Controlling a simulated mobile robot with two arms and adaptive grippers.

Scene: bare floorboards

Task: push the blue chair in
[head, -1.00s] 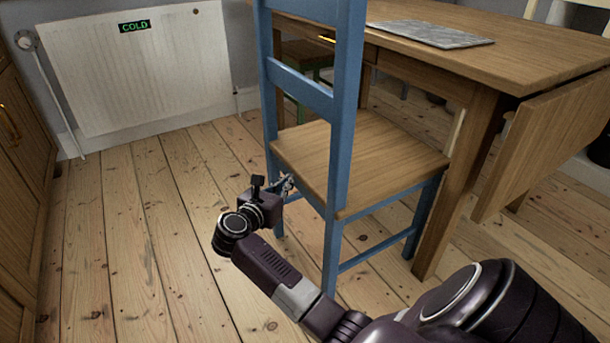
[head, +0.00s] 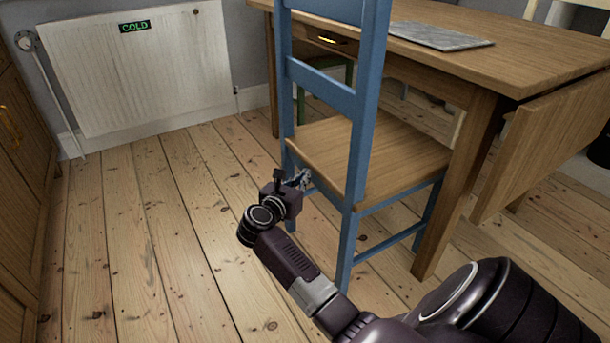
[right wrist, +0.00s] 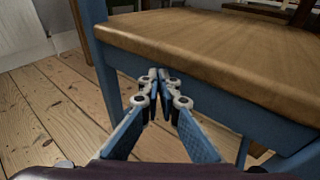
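The blue chair (head: 366,120) has blue legs and back and a bare wooden seat. It stands upright beside the wooden table (head: 540,58), with its seat partly under the tabletop. My right gripper (head: 303,178) is at the rear edge of the seat, between the back posts. In the right wrist view the gripper (right wrist: 160,78) has its fingertips together with nothing between them. They are against or very close to the blue rail below the seat (right wrist: 205,48); exact contact is hard to tell. My left gripper is not in view.
A grey slab (head: 440,34) lies on the table. A green-legged seat (head: 327,75) stands partly hidden behind the chair. The table's drop leaf (head: 550,145) hangs at right. A white radiator (head: 140,70) is at the back left. The floor left of the chair is clear.

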